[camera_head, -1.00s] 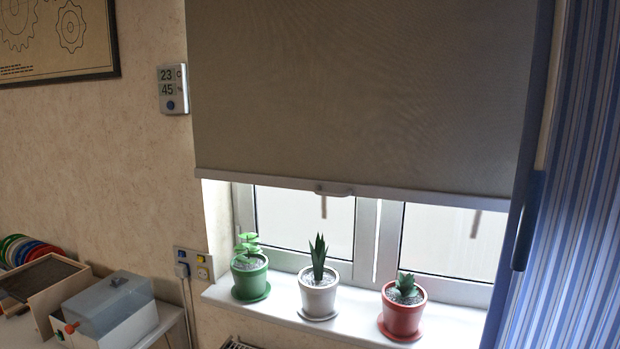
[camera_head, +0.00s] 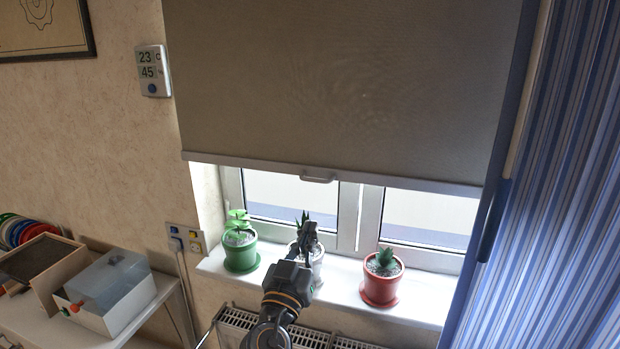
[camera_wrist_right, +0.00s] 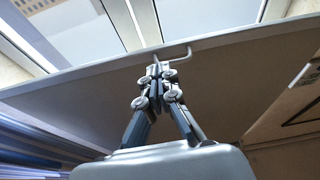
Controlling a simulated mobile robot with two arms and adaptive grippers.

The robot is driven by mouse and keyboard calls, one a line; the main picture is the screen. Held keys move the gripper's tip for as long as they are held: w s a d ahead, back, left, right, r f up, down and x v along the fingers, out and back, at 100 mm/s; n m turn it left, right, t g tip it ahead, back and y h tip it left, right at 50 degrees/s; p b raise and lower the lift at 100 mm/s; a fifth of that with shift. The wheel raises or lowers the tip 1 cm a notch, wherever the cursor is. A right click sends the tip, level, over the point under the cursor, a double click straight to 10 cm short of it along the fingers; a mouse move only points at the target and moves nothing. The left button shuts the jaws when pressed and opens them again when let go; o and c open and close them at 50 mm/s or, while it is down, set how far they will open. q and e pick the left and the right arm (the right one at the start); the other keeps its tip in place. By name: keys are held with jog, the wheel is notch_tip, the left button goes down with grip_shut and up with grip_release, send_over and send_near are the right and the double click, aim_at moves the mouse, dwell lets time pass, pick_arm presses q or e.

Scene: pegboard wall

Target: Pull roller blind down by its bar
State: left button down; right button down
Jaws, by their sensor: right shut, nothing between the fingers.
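The grey roller blind (camera_head: 340,80) hangs over the upper window, with its lower edge above the potted plants. A pale bar (camera_head: 410,182) runs along that edge, with a small handle (camera_head: 318,179) near its middle. My right gripper (camera_head: 308,225) is below the handle, in front of the middle pot. In the right wrist view, my right gripper (camera_wrist_right: 156,72) is shut and empty. Its tips appear close to the bar (camera_wrist_right: 80,73) and the handle (camera_wrist_right: 183,57); I cannot tell whether they touch. My left gripper is not in view.
A green pot (camera_head: 240,255) and a red pot (camera_head: 380,288) stand on the white sill (camera_head: 340,292); the middle pot is partly hidden by my right arm. A radiator (camera_head: 235,322) is below. A striped blue curtain (camera_head: 560,200) hangs at right.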

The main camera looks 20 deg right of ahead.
notch_tip(320, 180, up, 7)
jog(key=a+m+t+h, duration=0.1)
jog(key=a+t, duration=0.1)
jog(key=a, duration=0.1)
jog(key=s+r+p+x, duration=0.1)
jog(key=p+x, duration=0.6)
jog(key=x, duration=0.3)
jog(key=f, duration=0.3)
jog(key=w+f+p, duration=0.1)
jog(key=f, duration=0.1)
jog(key=shift+d+f, duration=0.1)
jog(key=shift+d, duration=0.25)
notch_tip(320, 180, down, 5)
jog(key=b, duration=1.8)
